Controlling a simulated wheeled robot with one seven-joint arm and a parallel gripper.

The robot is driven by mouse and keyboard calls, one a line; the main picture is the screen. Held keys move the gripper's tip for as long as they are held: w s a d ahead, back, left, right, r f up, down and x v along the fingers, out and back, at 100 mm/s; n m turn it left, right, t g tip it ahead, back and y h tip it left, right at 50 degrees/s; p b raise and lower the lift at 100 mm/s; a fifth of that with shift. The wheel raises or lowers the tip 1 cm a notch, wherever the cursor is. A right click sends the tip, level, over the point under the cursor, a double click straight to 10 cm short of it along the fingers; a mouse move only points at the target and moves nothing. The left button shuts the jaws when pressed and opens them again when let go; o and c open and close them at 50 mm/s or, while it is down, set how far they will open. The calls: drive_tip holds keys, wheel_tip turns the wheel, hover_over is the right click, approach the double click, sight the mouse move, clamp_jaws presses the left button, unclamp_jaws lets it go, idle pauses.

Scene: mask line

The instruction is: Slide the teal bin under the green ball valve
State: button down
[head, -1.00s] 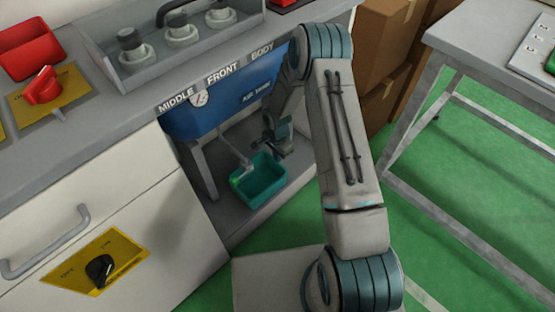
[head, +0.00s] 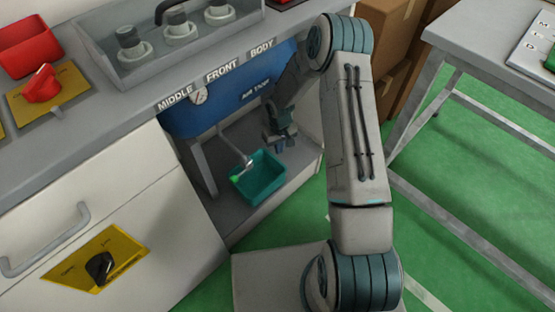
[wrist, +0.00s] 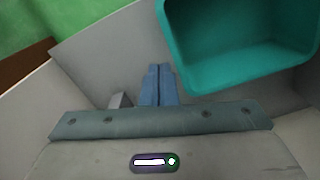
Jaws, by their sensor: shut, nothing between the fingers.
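The teal bin (head: 258,182) stands upright on the low shelf under the counter, below the blue air tank (head: 225,100). A thin pipe runs down from the tank to a small green ball valve (head: 236,178), which shows at the bin's left side in the head view. I cannot tell whether the valve is over the rim or beside it. My gripper (head: 281,148) is behind the bin and to its right, pointing down. In the wrist view my fingers (wrist: 158,85) are together and empty, with the bin (wrist: 240,45) close by at the upper right, apparently apart from them.
The shelf (head: 240,215) is narrow, with a tank leg (head: 198,168) left of the bin and a side panel at the right. The counter edge (head: 150,110) hangs above. Cardboard boxes (head: 390,40) and a metal table (head: 490,50) stand to the right.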

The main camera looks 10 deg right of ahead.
sight(268, 173)
wheel_tip(268, 173, up, 3)
drive_tip(key=w+d+n, duration=0.2)
drive_tip(key=n, duration=2)
wheel_tip(268, 173, down, 11)
drive_tip(key=b, duration=0.5)
drive_tip(key=shift+d+r, duration=0.1)
drive_tip(key=shift+r, duration=0.05)
drive_tip(key=shift+s+a+r+b, duration=0.25)
drive_tip(key=shift+s+a+b, duration=0.3)
drive_tip(key=shift+s+a, duration=0.4)
drive_tip(key=shift+s+a+r, duration=0.1)
drive_tip(key=shift+s+a, duration=0.2)
drive_tip(key=shift+a, duration=0.2)
